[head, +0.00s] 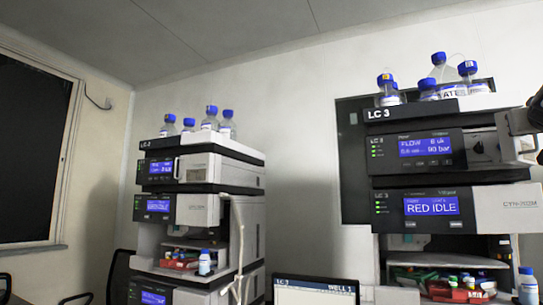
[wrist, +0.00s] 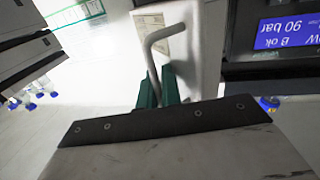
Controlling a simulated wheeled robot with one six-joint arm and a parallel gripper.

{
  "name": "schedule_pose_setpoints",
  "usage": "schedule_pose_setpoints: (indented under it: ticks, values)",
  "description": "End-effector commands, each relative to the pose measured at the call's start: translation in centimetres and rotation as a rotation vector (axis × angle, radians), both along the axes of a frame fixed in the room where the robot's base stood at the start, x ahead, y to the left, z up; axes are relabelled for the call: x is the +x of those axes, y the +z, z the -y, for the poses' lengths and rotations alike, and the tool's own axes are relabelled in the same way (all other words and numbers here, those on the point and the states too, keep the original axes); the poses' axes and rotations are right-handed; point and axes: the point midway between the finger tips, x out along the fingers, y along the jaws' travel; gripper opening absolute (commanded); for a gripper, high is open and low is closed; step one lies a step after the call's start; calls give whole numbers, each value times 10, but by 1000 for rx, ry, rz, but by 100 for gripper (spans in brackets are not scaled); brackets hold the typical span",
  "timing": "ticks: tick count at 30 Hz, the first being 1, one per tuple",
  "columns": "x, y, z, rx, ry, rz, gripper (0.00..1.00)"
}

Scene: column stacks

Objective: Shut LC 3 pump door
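The LC 3 pump module (head: 416,146) is the upper unit of the right stack in the head view, with a blue display showing flow and bar. Right of the display its front bay (head: 482,146) shows bare fittings, so the door stands open. In the wrist view the pump display (wrist: 285,32) appears upside down at upper right, and a pale door panel (wrist: 207,45) with a bent grey handle (wrist: 152,62) stands beside it. My gripper's green fingers (wrist: 159,90) are at the handle's lower part, one on each side. Whether they press on it is unclear.
Bottles with blue caps (head: 437,75) stand on top of the LC 3 stack. Below the pump is a module reading RED IDLE (head: 431,206). The LC 2 stack (head: 197,160) stands left, with a monitor (head: 315,291) low between. A gap of wall separates the stacks.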

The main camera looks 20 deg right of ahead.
Motion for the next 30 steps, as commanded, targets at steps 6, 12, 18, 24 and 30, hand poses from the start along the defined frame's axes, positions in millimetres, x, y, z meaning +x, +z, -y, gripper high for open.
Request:
schedule_pose_setpoints:
  ticks: [6,12,18,24,30]
  values:
    - [0,2,-16,2,18,2,15]
    - [-7,2,-40,-5,17,0,15]
    - [-15,2,-48,-6,7,-1,15]
    - [-22,-2,-46,4,-1,-2,15]
    - [-27,1,-63,-1,2,0,15]
